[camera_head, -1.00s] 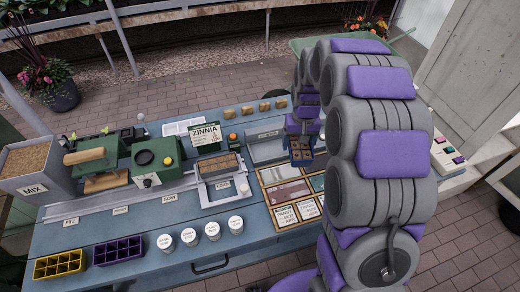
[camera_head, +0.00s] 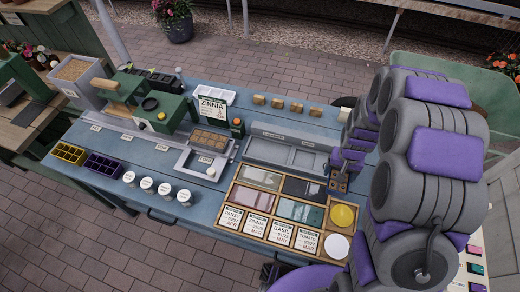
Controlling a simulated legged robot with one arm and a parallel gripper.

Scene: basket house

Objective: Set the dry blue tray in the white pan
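My gripper (camera_head: 341,176), purple and grey, is small and far off beside the right end of the grey basin. A small blue tray with brown cells (camera_head: 339,185) shows just under the fingers and appears held; the fingers themselves are too small to see clearly. It is above the table near the upper right corner of the wooden divided box. A pale pan (camera_head: 190,172) stands at the middle of the table, with a soil-filled tray (camera_head: 210,139) at its back part. A long pale grey basin (camera_head: 260,158) lies right of it. I cannot tell which is the white pan.
The wooden box (camera_head: 237,192) holds several seed packets and coloured panels. White-lidded jars (camera_head: 147,184) and yellow (camera_head: 68,153) and purple (camera_head: 103,166) cell trays stand at the left. A green press (camera_head: 157,108) and a ZINNIA sign (camera_head: 212,107) stand behind.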

